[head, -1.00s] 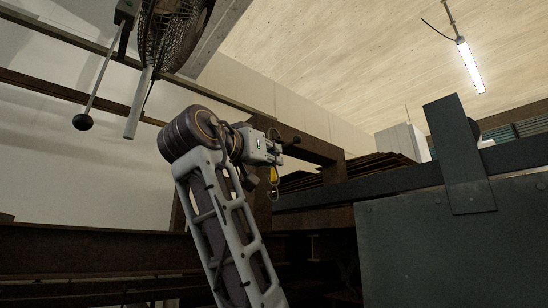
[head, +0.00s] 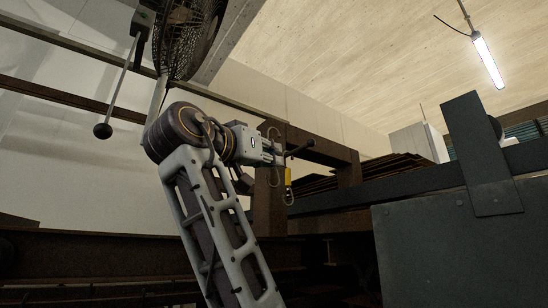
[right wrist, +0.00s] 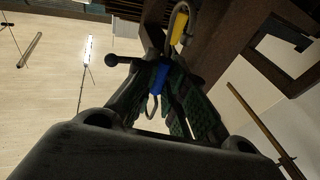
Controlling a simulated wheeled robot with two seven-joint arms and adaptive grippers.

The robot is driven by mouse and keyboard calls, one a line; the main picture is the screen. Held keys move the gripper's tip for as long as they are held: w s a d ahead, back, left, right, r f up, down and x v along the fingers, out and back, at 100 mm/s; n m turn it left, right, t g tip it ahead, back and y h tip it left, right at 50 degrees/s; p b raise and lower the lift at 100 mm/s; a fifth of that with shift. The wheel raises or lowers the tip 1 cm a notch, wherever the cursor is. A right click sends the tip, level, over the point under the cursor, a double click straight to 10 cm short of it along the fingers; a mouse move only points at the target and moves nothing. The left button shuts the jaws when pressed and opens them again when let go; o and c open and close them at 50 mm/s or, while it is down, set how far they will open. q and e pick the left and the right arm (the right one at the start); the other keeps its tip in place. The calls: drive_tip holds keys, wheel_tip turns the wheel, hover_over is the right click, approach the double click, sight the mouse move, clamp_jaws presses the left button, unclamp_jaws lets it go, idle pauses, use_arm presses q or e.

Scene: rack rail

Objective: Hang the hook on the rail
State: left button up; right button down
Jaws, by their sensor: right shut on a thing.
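My right gripper (head: 276,155) reaches up toward the brown beams. In the right wrist view its dark fingers (right wrist: 163,75) are shut around the blue grip of a hook (right wrist: 159,80). The hook's grey wire loop shows below the grip. In the head view a wire loop shows above the gripper. A second, yellow-gripped hook (head: 288,177) hangs just right of the fingertips and also shows beyond them in the right wrist view (right wrist: 179,27). A dark rod with a knob (head: 309,143), which seems to be the rail, sits by the fingertips. Contact between held hook and rod cannot be told.
A brown post (head: 268,205) and crossbeams stand behind the gripper. A large grey panel (head: 470,255) with an upright plate (head: 480,150) is at right. A caged fan (head: 187,35) and a ball-ended lever (head: 102,131) are at upper left.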

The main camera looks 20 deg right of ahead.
drive_tip(key=shift+s+a, duration=0.15)
drive_tip(key=shift+a, duration=0.15)
drive_tip(key=s+d+f+b, duration=0.1)
drive_tip(key=s+f+b, duration=0.2)
drive_tip(key=s+b, duration=0.5)
drive_tip(key=shift+s+d, duration=0.3)
drive_tip(key=shift+s, duration=2.35)
idle(0.4)
